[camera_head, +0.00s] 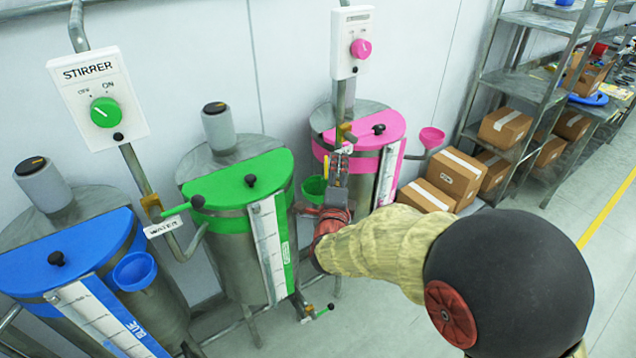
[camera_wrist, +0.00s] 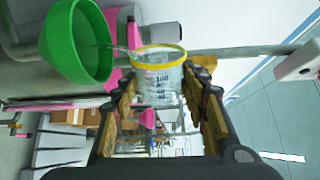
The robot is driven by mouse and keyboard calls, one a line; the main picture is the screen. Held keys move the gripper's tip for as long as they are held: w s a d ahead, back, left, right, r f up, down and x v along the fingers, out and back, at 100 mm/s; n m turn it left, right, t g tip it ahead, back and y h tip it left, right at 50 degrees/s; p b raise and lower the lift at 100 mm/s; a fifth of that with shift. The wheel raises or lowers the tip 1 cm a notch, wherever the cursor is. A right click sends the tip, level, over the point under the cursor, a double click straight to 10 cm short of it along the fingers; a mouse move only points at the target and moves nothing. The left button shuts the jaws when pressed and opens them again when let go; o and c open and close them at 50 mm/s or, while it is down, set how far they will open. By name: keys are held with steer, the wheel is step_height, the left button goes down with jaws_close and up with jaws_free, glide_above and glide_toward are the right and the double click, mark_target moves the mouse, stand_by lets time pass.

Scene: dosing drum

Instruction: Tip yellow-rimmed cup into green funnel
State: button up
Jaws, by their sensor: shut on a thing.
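In the wrist view, a clear cup with a yellow rim (camera_wrist: 159,78) and dark markings sits between the fingers of my gripper (camera_wrist: 162,92), which is shut on it. That view is rolled sideways, and the cup looks tipped well over, its mouth towards the green funnel side. The green funnel (camera_wrist: 72,42) is close beside the rim, apart from it. A faint pale streak lies between rim and funnel; I cannot tell whether it is liquid. In the head view, the green funnel (camera_head: 313,188) is just left of my gripper (camera_head: 338,175); the cup is hard to make out there.
The green drum (camera_head: 240,235) stands left of my gripper, and the pink drum (camera_head: 370,140) is behind it. A pipe carries a white switch box (camera_head: 351,42) above. The blue drum (camera_head: 80,250) is far left. Boxes (camera_head: 455,175) and shelves stand right; the floor there is clear.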

steer(key=shift+a+r+n+p, duration=0.15)
steer(key=shift+r+n+p, duration=0.15)
steer(key=shift+f, duration=0.1)
steer(key=shift+n+p, duration=0.5)
